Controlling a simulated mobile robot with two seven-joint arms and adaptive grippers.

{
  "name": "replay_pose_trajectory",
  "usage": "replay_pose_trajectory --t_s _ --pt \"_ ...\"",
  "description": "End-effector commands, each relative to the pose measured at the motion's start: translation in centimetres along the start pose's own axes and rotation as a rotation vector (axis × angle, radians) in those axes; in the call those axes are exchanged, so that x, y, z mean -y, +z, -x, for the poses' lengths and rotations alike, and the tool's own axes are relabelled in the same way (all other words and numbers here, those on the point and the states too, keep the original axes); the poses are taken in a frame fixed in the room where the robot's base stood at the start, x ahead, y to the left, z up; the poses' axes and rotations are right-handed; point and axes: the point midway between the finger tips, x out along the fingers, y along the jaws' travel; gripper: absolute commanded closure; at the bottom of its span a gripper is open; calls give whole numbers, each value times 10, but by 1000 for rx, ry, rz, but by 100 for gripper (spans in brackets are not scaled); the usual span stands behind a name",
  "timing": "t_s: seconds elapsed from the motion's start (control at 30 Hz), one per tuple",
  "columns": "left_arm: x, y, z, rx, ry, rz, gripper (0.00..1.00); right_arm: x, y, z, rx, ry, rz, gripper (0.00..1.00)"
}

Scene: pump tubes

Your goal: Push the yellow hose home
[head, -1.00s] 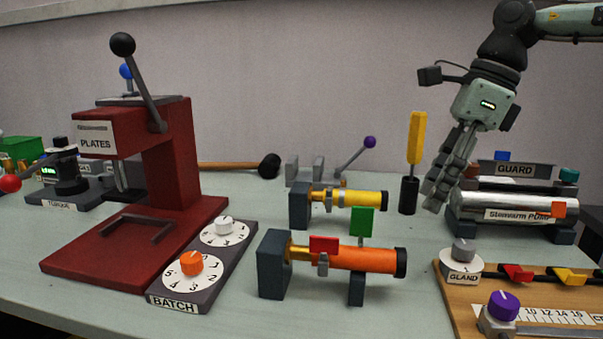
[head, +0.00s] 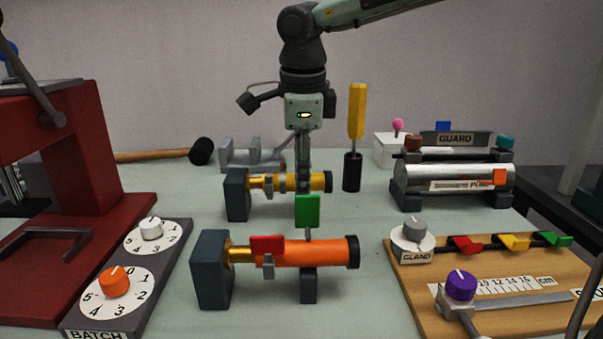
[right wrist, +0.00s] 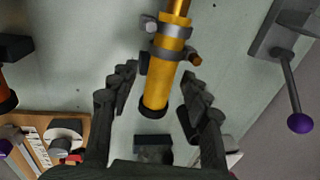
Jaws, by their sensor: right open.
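The yellow hose (head: 316,182) lies level in the middle of the table, its left end at a brass spigot (head: 256,181) on a dark grey block (head: 236,195). A grey metal clamp (head: 282,184) sits around it, and its right end is black. My right gripper (head: 303,186) points down over the hose, its fingers seen edge-on. In the right wrist view the gripper (right wrist: 160,80) is open, with one finger on each side of the hose (right wrist: 159,85) near its black end. I cannot tell whether the fingers touch it. My left gripper is not in view.
An orange hose (head: 310,252) with red and green tabs lies in front. A yellow-handled tool (head: 356,112) stands upright just right of the yellow hose. A metal pump (head: 455,178) stands further right, a wooden board (head: 410,270) at front right, and a red press (head: 90,180) at left.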

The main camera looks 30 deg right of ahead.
Motion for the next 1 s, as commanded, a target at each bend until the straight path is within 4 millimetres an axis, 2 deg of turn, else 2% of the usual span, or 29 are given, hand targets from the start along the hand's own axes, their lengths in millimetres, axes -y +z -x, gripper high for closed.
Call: replay_pose_trajectory --t_s 0.27,0.63,1.0 --pt "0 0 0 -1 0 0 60 0 0 -2 0 0 0 53" --pt "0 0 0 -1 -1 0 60 0 0 -1 0 0 0 99" --pt "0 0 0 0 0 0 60 2 -2 -1 1 -1 0 100"
